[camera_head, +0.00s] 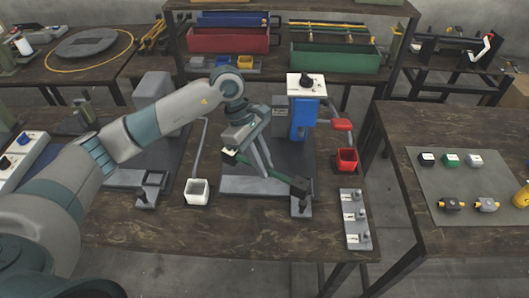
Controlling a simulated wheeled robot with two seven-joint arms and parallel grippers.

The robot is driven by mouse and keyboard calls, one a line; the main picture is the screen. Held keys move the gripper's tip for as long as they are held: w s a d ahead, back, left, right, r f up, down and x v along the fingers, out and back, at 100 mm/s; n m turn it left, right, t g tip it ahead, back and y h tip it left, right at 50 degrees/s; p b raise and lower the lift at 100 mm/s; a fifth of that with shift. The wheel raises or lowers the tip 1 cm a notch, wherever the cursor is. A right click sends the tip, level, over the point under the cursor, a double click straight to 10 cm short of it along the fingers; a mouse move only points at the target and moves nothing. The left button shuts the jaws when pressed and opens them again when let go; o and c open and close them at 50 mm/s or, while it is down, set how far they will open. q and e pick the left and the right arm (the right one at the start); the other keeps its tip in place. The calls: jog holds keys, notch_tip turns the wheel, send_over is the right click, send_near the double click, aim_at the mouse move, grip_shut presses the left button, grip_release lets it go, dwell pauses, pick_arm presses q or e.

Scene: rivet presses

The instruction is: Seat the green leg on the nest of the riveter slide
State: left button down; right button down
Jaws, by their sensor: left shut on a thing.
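My left gripper (265,165) reaches in from the left and is shut on the green leg (275,174), a thin dark green bar. The leg slants from upper left to lower right across the front of the blue riveter (303,118). The riveter's slide (250,187) is a grey piece low on the table, below the leg. A small dark upright part (299,206) stands at its right end, near the leg's right end. I cannot tell whether they touch, and the nest is hard to make out. My right gripper is not in view.
A red handle (342,125) juts from the riveter. A switch panel (355,220) lies at front right. The table front is clear.

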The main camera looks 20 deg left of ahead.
pick_arm(q)
jog(key=w+n, duration=0.1)
jog(key=n, duration=0.1)
jog(key=w+n+t, duration=0.1)
jog(key=w+a+n+t, duration=0.1)
jog(key=n, duration=0.1)
jog(key=shift+w+f+n+p, duration=0.3)
jog(key=shift+f, duration=0.1)
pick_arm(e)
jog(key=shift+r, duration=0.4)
